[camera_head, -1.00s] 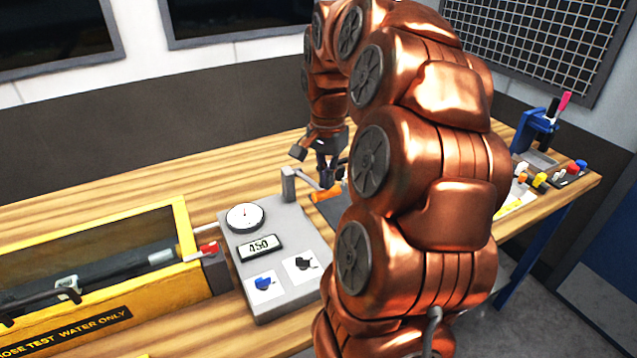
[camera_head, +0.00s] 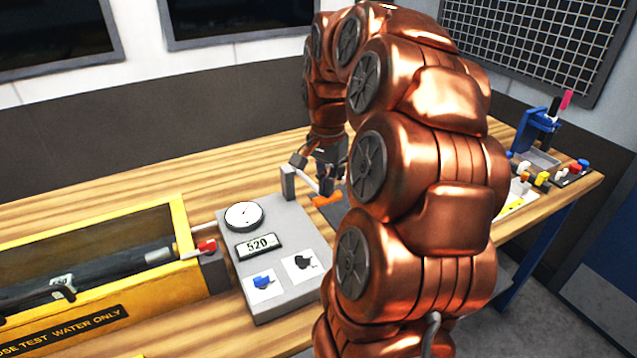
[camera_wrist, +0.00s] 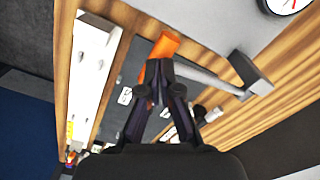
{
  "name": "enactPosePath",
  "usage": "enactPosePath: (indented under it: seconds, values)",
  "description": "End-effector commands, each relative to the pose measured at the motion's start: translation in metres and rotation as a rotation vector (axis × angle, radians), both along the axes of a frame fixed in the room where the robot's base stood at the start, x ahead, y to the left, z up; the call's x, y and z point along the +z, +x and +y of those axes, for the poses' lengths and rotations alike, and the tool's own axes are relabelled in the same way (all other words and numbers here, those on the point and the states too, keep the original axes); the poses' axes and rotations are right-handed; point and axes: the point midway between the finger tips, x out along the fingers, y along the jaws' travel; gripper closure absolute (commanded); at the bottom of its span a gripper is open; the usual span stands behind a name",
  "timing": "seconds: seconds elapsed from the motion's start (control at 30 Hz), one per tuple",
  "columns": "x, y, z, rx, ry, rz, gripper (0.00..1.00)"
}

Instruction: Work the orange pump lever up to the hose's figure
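The orange pump lever handle (camera_head: 325,199) sits at the end of a grey bar beside the back right of the grey pump console (camera_head: 290,225). My gripper (camera_head: 325,184) is right over the handle. In the wrist view the dark fingers of my gripper (camera_wrist: 160,92) converge and look shut, with the orange handle (camera_wrist: 166,46) at their tips. I cannot see a clear grip around it. The console's display (camera_head: 259,246) reads 520, below a round dial (camera_head: 243,215). The black hose (camera_head: 110,267) lies in the yellow trough; its pale tag (camera_head: 62,285) is unreadable.
Blue (camera_head: 264,282) and black (camera_head: 302,262) knobs sit on the console front. A blue stand (camera_head: 537,130) and small coloured parts are at the bench's right end. My arm hides the middle of the bench.

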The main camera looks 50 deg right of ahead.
Motion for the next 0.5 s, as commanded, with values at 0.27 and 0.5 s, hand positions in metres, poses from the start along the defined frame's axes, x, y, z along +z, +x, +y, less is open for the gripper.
enactPosePath:
  seconds: [0.27,0.5]
  values:
    - [-0.012,0.000,0.000,0.000,0.001,0.000,1.00]
    - [-0.021,0.000,0.000,0.000,0.000,-0.001,1.00]
